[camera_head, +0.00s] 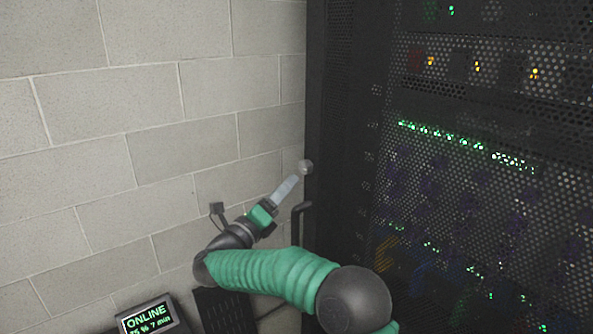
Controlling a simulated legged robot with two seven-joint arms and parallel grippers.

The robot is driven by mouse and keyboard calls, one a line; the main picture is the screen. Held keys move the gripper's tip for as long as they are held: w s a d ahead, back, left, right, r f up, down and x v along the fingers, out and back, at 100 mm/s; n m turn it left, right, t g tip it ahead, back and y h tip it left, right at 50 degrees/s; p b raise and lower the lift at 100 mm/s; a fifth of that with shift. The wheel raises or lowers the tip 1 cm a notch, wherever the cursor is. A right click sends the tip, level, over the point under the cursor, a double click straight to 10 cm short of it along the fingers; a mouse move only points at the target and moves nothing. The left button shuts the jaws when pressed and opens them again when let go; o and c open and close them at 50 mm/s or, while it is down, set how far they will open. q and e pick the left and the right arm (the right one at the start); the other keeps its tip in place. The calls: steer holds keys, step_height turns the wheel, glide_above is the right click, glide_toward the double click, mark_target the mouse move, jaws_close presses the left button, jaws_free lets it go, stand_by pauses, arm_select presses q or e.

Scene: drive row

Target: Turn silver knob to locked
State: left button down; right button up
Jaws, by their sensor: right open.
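A small silver knob (305,166) sits at the left edge of the dark server rack, by the brick wall. My right gripper (293,181) reaches up from below and left of the knob. Its pale fingertips end close to the knob. I cannot tell whether they touch it. The gripper is open, and the fingers overlap each other from this angle. The knob's pointer and any locked marking are too small to make out. My left gripper is not in view.
The rack's perforated door (480,200) fills the right side, with green and amber lights behind it. A dark handle (297,226) stands just below the knob. A small display (150,317) reading ONLINE is at the bottom left. A pale block wall (140,110) fills the left.

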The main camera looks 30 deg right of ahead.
mark_target(303, 169)
steer(key=x, duration=0.8)
steer(key=shift+s+d+f+p, duration=0.1)
steer(key=shift+s+d+p, duration=0.05)
steer(key=shift+p, duration=0.15)
steer(key=shift+a, duration=0.3)
steer(key=shift+c, duration=1.2)
jaws_close()
